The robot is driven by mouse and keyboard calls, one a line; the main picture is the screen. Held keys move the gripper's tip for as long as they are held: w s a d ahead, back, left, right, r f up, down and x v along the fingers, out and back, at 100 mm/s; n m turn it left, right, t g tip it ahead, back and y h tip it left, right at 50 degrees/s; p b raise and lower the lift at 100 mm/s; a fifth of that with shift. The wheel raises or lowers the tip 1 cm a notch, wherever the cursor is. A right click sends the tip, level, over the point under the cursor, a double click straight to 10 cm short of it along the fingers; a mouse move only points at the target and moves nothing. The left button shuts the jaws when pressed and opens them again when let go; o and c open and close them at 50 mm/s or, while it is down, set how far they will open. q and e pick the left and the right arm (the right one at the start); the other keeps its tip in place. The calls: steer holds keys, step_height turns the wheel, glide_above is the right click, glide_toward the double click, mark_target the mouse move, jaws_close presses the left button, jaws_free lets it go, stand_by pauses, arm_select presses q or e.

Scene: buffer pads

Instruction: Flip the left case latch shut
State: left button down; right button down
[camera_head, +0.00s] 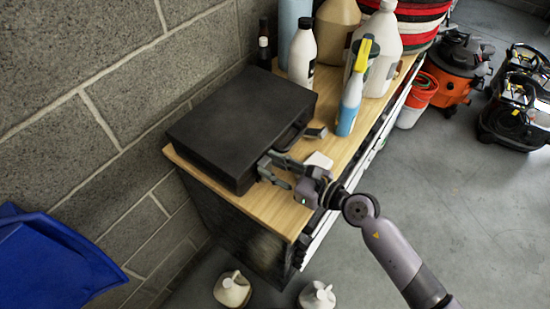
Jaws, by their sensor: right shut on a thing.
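A black case (243,115) lies closed on the wooden top of the workbench, near the wall. My right gripper (268,168) is at the front face of the case, toward its left end, with its fingers against the front edge. It is shut on what appears to be the left case latch, which the fingers mostly hide; I cannot tell the latch's angle. A small grey piece, apparently the other latch (316,132), sticks out from the case front farther right. My left gripper is not in view.
A small white block (318,160) sits on the workbench (273,208) beside my gripper. A blue spray bottle (349,106) with a yellow head and several jugs stand behind. A block wall bounds the left; open floor lies right.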

stand_by(0.3)
steer(key=c, duration=1.2)
jaws_free()
steer(key=shift+c, duration=0.2)
steer(key=v, duration=1.1)
steer(key=shift+s+d+r, duration=0.15)
steer(key=shift+s+d, duration=0.1)
steer(key=shift+d, duration=0.15)
